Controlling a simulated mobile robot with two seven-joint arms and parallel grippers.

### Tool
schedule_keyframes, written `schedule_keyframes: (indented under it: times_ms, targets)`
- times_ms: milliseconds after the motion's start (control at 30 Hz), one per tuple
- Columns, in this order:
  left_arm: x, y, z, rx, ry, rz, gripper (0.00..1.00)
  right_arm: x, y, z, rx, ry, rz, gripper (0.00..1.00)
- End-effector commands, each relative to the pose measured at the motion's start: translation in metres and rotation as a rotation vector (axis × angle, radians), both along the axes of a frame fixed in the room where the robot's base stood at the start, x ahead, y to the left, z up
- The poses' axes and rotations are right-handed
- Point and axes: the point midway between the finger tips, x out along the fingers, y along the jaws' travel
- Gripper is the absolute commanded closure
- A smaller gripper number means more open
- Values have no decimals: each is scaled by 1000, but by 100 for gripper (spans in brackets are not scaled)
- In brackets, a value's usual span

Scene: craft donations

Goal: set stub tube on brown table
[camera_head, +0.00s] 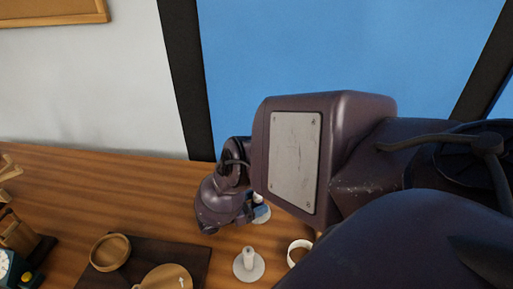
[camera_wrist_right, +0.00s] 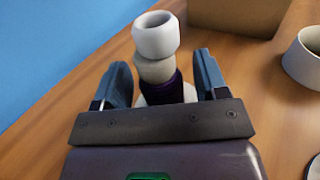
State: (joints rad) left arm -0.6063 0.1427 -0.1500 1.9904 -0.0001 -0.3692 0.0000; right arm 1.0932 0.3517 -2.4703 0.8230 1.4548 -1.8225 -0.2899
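The brown table (camera_head: 75,185) is a wooden top along the wall. In the right wrist view, a stack stands between my right gripper's blue fingers (camera_wrist_right: 162,62): a short white tube (camera_wrist_right: 156,36) on top, a beige ring (camera_wrist_right: 155,70) under it, and a dark purple piece (camera_wrist_right: 168,92) lower down over a pale round base (camera_wrist_right: 145,101). The fingers are apart, with gaps on both sides of the stack. I cannot tell which piece is the stub tube. In the head view, my right gripper (camera_head: 258,208) is mostly hidden behind my arm. My left gripper is not in view.
A white peg stand (camera_head: 248,266) and a white ring (camera_head: 297,252) are near the gripper. A wooden bowl (camera_head: 110,252) sits on a dark mat (camera_head: 150,252). A brown box (camera_wrist_right: 236,15) stands behind the stack. Bare table lies at the back left.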

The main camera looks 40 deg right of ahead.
Motion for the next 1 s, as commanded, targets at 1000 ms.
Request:
schedule_keyframes:
  times_ms: [1000]
  targets:
    - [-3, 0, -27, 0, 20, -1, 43, 34, 108, 2, -1, 0, 2, 34]
